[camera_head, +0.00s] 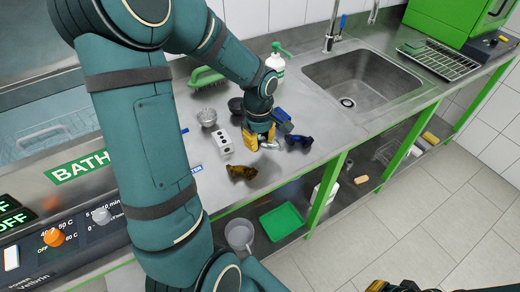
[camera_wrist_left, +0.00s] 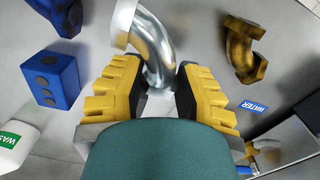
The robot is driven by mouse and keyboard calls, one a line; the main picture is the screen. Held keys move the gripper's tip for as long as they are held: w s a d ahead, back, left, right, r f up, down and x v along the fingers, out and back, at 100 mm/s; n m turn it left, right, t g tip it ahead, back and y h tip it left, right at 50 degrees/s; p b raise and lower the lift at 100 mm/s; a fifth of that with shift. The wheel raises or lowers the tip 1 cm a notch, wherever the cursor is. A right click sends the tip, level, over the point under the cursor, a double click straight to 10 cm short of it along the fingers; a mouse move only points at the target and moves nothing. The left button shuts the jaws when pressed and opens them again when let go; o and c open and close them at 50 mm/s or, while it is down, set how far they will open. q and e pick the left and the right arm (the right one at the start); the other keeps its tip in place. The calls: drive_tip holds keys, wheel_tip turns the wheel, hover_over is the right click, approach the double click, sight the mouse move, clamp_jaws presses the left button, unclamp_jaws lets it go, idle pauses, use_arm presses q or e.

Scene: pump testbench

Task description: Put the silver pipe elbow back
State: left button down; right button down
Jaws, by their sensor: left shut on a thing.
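In the left wrist view the silver pipe elbow (camera_wrist_left: 155,45) is a shiny bent tube with its lower end between the yellow fingers of my left gripper (camera_wrist_left: 158,82). The fingers are shut on it. In the head view my left gripper (camera_head: 259,138) points down at the steel counter, and only a small part of the elbow (camera_head: 272,145) shows beside it. I cannot tell whether the elbow touches the counter. My right gripper (camera_head: 392,286) is cut off at the bottom edge of the head view, and its opening is unclear.
A brass elbow (camera_head: 241,172), a blue elbow (camera_head: 299,141), a blue block (camera_head: 282,117) and a white block with holes (camera_head: 223,142) stand close around my left gripper. A white bottle (camera_head: 277,62) is behind. The sink (camera_head: 362,80) is to the right.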

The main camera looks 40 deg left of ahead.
sight(260, 153)
use_arm(q)
drive_tip(key=shift+f+b, duration=0.35)
drive_tip(key=shift+f, duration=1.4)
drive_tip(key=c, duration=0.7)
unclamp_jaws()
drive_tip(key=shift+f, duration=0.1)
drive_tip(key=shift+c, duration=0.2)
drive_tip(key=shift+r, duration=0.4)
wheel_tip(260, 153, up, 12)
drive_tip(key=p, duration=0.2)
drive_tip(key=shift+f+p, duration=0.25)
drive_tip(key=shift+p, duration=0.15)
